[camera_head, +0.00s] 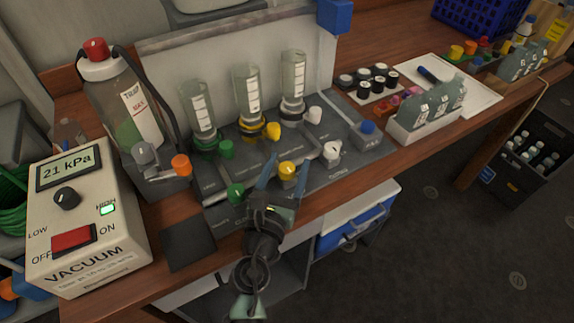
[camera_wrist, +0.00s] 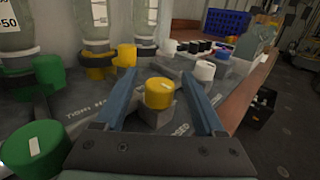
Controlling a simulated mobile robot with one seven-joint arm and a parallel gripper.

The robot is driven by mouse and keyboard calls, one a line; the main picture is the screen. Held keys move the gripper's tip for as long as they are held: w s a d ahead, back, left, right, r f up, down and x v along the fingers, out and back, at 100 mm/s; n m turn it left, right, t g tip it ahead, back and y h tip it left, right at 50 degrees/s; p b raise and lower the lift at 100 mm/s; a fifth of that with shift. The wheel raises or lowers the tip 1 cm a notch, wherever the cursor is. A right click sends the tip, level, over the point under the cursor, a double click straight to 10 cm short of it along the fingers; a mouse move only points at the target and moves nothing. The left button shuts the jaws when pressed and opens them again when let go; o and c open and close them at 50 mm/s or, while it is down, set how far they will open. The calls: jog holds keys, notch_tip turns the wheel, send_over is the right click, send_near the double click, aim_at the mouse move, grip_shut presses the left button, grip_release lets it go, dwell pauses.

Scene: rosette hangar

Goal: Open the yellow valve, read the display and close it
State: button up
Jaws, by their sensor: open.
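The front yellow valve knob (camera_head: 287,169) stands on the grey manifold panel (camera_head: 345,158), in front of the middle clear cylinder (camera_head: 247,93). In the wrist view this yellow knob (camera_wrist: 159,92), with a pale mark on top, lies between the two blue fingers of my gripper (camera_wrist: 155,75). My gripper (camera_head: 286,165) is open around it; I cannot tell whether either finger touches it. A second yellow knob (camera_head: 273,131) sits farther back, beside the yellow-based cylinder. The display (camera_head: 68,168) on the cream vacuum box (camera_head: 88,222) reads 21 kPa.
Green knobs (camera_head: 236,192) are left of my gripper and white knobs (camera_head: 332,150) right. A trap bottle (camera_head: 124,105) with an orange knob (camera_head: 181,165) stands left. A bottle rack (camera_head: 425,125) is right. The bench's front edge is close below my gripper.

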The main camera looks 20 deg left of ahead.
grip_shut()
